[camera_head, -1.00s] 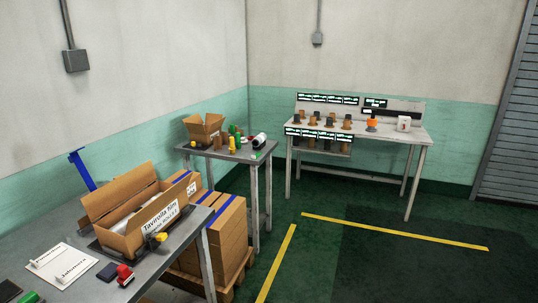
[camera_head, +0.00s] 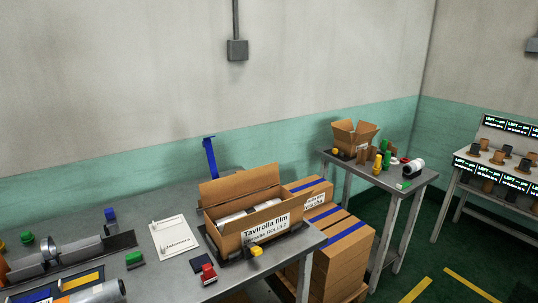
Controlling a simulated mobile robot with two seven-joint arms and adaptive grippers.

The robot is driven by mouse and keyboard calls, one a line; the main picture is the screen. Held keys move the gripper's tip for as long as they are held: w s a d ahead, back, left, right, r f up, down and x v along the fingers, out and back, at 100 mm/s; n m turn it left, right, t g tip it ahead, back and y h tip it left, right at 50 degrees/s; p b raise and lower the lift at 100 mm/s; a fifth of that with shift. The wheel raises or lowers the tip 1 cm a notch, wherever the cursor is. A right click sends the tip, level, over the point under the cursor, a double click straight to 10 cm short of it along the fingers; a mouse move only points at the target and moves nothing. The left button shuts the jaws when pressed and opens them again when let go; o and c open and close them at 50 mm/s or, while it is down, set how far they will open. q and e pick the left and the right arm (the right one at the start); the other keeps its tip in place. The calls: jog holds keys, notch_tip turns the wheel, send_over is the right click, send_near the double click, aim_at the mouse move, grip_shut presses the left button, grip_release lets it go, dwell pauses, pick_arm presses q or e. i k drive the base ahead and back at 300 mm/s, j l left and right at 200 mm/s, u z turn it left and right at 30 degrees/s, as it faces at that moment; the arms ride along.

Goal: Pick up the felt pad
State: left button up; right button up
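A small flat dark square pad (camera_head: 200,264) lies on the near grey table, just left of a red stamp-like object (camera_head: 208,274) and in front of the open carton. It may be the felt pad, but its material is too small to tell. Neither of my grippers shows in the view.
An open carton labelled Tavirolla film (camera_head: 265,232) stands to the pad's right, a white sheet (camera_head: 174,236) to its left. A winder (camera_head: 65,256) and rolls are at left. A second table (camera_head: 410,180) and stacked cartons (camera_head: 342,256) stand farther right.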

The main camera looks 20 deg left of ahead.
aim_at(133, 260)
jog(key=i+l+u, duration=0.2)
jog(key=u, duration=0.3)
jog(key=i+l+u, duration=0.15)
jog(key=l+u, duration=0.3)
